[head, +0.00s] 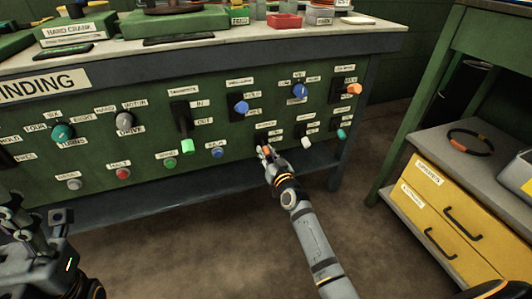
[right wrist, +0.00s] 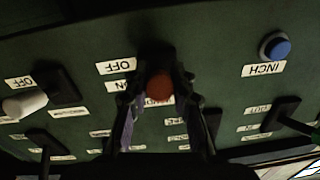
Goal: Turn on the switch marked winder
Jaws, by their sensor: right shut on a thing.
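A switch with a red-orange knob (right wrist: 160,88) sits on a dark base in the green panel, between the fingers of my right gripper (right wrist: 157,112). The gripper is shut on it. Upside-down OFF and ON labels stand beside the switch in the right wrist view. In the head view my right gripper (head: 266,153) is at the panel's lower row and hides most of the switch. The small label above it is too small to read there. My left gripper (head: 38,218) is at the lower left, away from the panel; its opening is unclear.
A blue button (head: 217,152) is left of the gripper, marked INCH in the wrist view. A white-tipped lever (head: 307,142) and a teal-tipped lever (head: 341,133) are close on the right. A yellow drawer unit (head: 440,215) stands further right.

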